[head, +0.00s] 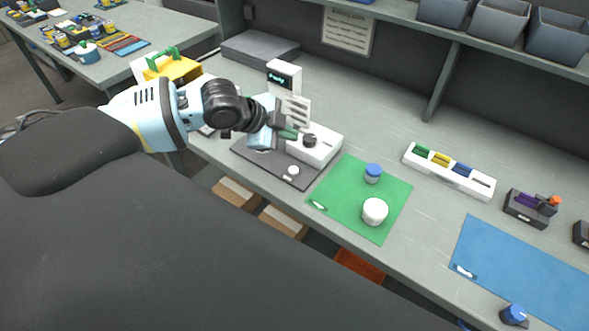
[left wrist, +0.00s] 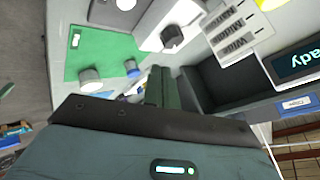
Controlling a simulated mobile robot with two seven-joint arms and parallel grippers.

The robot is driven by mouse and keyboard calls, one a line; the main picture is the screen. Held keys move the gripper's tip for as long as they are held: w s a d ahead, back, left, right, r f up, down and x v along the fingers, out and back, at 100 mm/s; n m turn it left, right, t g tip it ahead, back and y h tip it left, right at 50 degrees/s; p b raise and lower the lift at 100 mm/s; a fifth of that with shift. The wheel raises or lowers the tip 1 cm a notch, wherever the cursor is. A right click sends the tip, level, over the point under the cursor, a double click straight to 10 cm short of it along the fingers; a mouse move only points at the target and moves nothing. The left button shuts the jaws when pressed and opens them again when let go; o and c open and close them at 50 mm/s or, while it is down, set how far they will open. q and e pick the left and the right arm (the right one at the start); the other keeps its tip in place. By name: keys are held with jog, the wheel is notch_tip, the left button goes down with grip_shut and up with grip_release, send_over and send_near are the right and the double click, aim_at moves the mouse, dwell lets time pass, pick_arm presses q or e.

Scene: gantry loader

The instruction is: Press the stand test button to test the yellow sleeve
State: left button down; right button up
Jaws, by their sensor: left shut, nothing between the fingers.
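The test stand has a white display box (head: 284,77) with a dark screen; the screen (left wrist: 297,62) reads "...ady" in the left wrist view. A white base block (head: 322,150) with a dark round part on top stands on a dark mat (head: 245,153). My left gripper (head: 289,134) is shut and empty, just above and beside the white block; its fingers (left wrist: 157,87) show close together in the left wrist view. I cannot tell whether they touch anything or which part is the test button. A yellow piece (left wrist: 265,4) is cut off at the wrist view's top; I cannot identify it as the sleeve.
A green mat (head: 345,190) holds a white cylinder (head: 375,211) and a blue-capped piece (head: 373,173). A white tray (head: 470,184) with green, yellow and blue pieces lies behind. A blue mat (head: 520,265) is at the right. Grey bins (head: 497,20) stand on the shelf above.

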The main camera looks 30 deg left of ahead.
pick_arm(q)
jog(key=b, duration=0.2)
send_over(289, 171)
notch_tip(289, 171, down, 6)
jog(key=shift+f, duration=0.2)
jog(key=shift+f+b, duration=0.5)
jog(key=shift+f, duration=0.7)
pick_arm(e)
jog(key=shift+g, duration=0.6)
jog(key=s+f, duration=0.1)
jog(key=f, duration=0.1)
jog(key=s+f, duration=0.2)
jog(key=shift+s+a, duration=0.3)
jog(key=shift+a, duration=0.1)
jog(key=shift+d, duration=0.15)
jog(key=shift+a, duration=0.2)
pick_arm(q)
jog(key=shift+f, duration=0.2)
pick_arm(e)
jog(key=shift+d+f, duration=0.1)
jog(key=shift+d, duration=0.1)
pick_arm(q)
jog(key=shift+f, duration=0.2)
